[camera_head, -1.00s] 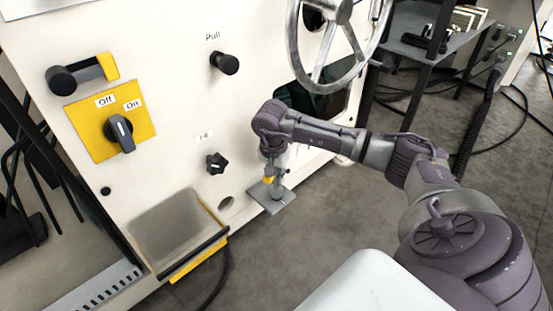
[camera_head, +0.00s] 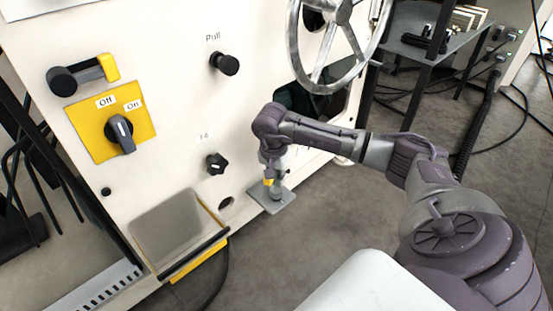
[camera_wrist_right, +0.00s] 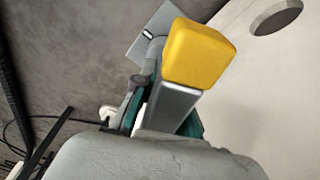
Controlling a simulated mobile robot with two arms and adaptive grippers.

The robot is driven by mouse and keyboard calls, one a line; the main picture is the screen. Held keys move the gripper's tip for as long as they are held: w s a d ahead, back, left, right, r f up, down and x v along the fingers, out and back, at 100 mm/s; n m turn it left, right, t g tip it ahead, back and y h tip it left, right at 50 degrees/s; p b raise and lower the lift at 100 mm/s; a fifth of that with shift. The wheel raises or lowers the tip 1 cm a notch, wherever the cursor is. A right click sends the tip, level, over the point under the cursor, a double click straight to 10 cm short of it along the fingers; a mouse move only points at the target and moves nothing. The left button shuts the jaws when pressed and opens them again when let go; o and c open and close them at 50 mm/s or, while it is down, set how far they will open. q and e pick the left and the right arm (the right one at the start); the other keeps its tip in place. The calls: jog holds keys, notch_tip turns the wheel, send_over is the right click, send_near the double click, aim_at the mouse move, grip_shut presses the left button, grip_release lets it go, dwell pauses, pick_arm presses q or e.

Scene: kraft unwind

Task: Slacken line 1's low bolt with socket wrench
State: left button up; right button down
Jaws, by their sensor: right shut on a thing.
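My right gripper (camera_head: 271,179) is low at the machine's lower front edge, just above a square grey foot plate (camera_head: 280,203). It is shut on a tool with a yellow end, which I take for the socket wrench (camera_head: 268,182). In the right wrist view the wrench (camera_wrist_right: 200,55) shows a yellow block on a grey metal bar between the gripper's dark green fingers (camera_wrist_right: 165,108). The foot plate (camera_wrist_right: 143,45) lies behind it. I cannot make out the low bolt or whether the wrench touches it. My left gripper is not in view.
The white machine panel (camera_head: 180,110) carries a yellow Off/On switch (camera_head: 120,132), a black pull knob (camera_head: 224,63), a star knob (camera_head: 216,163) and a large handwheel (camera_head: 318,80). A tray with a yellow edge (camera_head: 198,262) juts out left of the gripper.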

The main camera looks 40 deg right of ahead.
dwell(0.4)
jog(key=shift+f+n, duration=0.1)
jog(key=shift+n, duration=1)
jog(key=shift+n+t, duration=0.3)
jog(key=shift+n, duration=0.9)
jog(key=shift+n+y, duration=0.3)
jog(key=shift+n, duration=0.8)
